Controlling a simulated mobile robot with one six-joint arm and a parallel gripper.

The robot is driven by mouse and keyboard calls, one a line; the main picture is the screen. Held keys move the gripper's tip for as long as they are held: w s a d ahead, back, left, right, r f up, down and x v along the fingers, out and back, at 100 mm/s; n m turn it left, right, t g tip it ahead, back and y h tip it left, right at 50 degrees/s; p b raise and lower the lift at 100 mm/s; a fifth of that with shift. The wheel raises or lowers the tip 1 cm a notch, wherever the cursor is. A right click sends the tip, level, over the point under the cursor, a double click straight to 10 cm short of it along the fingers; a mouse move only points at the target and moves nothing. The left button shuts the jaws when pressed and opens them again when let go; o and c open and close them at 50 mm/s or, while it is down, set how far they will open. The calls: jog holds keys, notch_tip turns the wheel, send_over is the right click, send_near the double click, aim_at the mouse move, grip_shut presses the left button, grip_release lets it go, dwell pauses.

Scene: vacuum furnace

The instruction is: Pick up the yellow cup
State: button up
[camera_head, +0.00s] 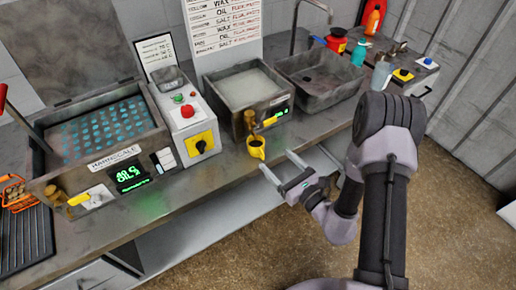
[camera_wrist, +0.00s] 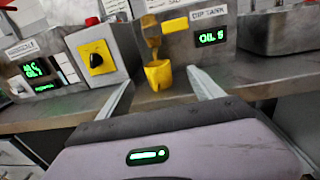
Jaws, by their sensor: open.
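The yellow cup (camera_head: 256,148) stands upright near the front edge of the grey counter, in front of the dip tank (camera_head: 247,92). In the wrist view the cup (camera_wrist: 158,75) shows below the tank's brass tap, between the lines of my two fingers. My gripper (camera_head: 279,167) is open and empty, just off the counter's front edge. Its fingers point toward the cup, one on each side of the line to it. The cup is beyond the fingertips, apart from them.
A control box with a red button and yellow switch (camera_head: 203,142) stands left of the cup. Farther left is a bath with a green display (camera_head: 129,174). A sink (camera_head: 320,85) lies to the right. The counter strip (camera_head: 305,125) right of the cup is clear.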

aim_at(255, 139)
jog(key=x, duration=0.5)
jog(key=shift+w+a, duration=0.2)
jog(key=shift+a, duration=0.05)
jog(key=b+x, duration=0.1)
jog(key=x, duration=0.4)
jog(key=shift+a+b, duration=0.35)
jog(key=shift+a, duration=0.05)
grip_shut()
jog(key=shift+r+p, duration=0.35)
jog(key=shift+p, duration=0.1)
jog(key=v, duration=1.8)
jog(key=shift+p, duration=0.45)
